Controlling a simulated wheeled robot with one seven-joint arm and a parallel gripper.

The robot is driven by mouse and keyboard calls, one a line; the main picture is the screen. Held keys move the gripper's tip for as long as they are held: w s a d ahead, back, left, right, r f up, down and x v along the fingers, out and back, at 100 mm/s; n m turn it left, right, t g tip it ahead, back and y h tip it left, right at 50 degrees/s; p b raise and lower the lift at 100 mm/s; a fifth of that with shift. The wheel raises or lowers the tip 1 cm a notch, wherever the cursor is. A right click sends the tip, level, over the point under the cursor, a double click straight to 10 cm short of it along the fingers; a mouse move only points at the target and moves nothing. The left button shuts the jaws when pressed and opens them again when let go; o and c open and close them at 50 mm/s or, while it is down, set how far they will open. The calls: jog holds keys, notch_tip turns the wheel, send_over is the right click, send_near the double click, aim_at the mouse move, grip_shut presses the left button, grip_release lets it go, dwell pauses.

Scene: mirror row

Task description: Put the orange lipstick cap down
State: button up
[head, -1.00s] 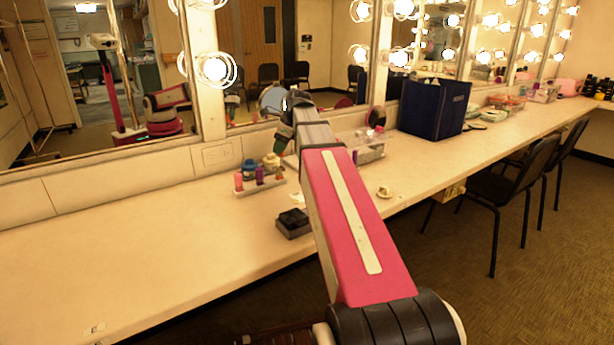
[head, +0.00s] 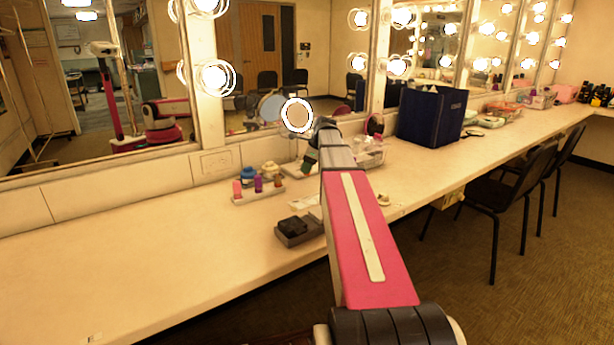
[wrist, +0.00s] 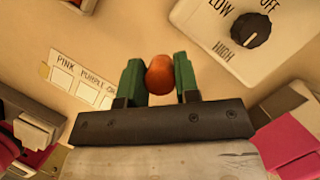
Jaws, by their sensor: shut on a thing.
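The orange lipstick cap (wrist: 160,75) is between the green fingers of my gripper (wrist: 161,80) in the wrist view, which are shut on it. Below it in that view lies a pale card (wrist: 80,80) reading PINK, PURPLE and a partly hidden third word, with white boxes. The card is left of my gripper in the picture. In the head view my gripper (head: 310,161) is over the counter, behind the card (head: 304,202); the cap is too small to make out there.
A dark box (head: 298,230) sits nearer the counter's front edge. A dial unit (wrist: 235,30) is close by in the wrist view. A lit round mirror (head: 297,115) stands behind. The left counter (head: 130,250) is clear.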

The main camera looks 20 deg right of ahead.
aim_at(303, 183)
jog(key=shift+f, duration=1.8)
jog(key=shift+f, duration=0.1)
jog(key=o, duration=0.6)
jog(key=v, duration=1.2)
